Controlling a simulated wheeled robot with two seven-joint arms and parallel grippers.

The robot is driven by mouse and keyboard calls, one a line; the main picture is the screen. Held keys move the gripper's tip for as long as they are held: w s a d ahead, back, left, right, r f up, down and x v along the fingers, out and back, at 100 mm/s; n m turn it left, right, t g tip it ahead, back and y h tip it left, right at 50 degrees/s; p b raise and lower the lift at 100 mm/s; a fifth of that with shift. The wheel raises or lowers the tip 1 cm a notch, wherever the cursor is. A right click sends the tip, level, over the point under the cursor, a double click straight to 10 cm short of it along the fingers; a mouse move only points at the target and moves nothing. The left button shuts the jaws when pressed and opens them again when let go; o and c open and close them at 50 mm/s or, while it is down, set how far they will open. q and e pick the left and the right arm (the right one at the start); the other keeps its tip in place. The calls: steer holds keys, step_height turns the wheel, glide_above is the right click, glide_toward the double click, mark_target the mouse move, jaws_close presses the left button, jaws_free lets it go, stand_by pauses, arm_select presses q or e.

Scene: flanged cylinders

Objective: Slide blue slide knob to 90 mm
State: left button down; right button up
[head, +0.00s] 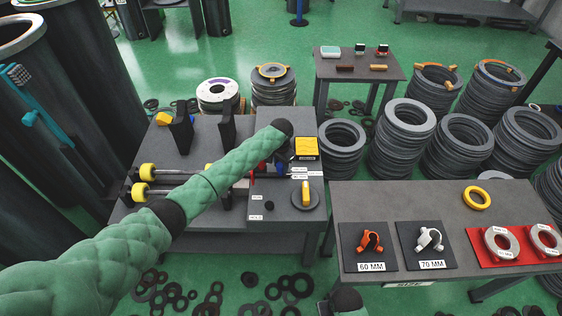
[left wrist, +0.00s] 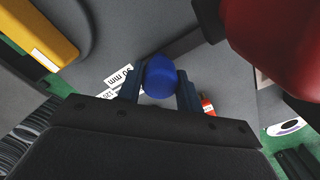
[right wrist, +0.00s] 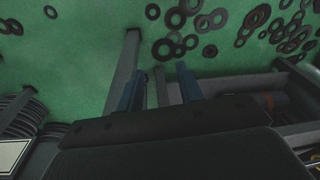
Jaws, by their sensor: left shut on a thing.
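The blue slide knob (left wrist: 160,80) shows in the left wrist view, between the two fingers of my left gripper (left wrist: 159,86). The left gripper is shut on it. White scale labels (left wrist: 118,76), one reading 50 MM, lie on the grey surface left of the knob. My right gripper (right wrist: 160,88) is open and empty, above the green floor.
A large red rounded part (left wrist: 285,45) stands close to the left gripper. A yellow box (head: 306,147) and a yellow-handled dial (head: 305,194) sit on the machine table. A second table (head: 440,205) at right holds clamps and rings. Loose rings lie on the floor.

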arm_select(q)
steer(key=shift+s, duration=0.4)
steer(key=shift+s+f, duration=0.1)
steer(key=shift+f, duration=0.1)
arm_select(e)
steer(key=f, duration=0.3)
steer(key=shift+s+d+f, duration=0.2)
steer(key=shift+d+f, duration=0.05)
steer(key=shift+f, duration=0.1)
arm_select(q)
steer(key=c, duration=1.1)
jaws_free()
steer(key=shift+o, duration=0.9)
steer(key=shift+s+r, duration=0.1)
steer(key=shift+r, duration=0.1)
arm_select(e)
steer(key=shift+s+a+r, duration=0.1)
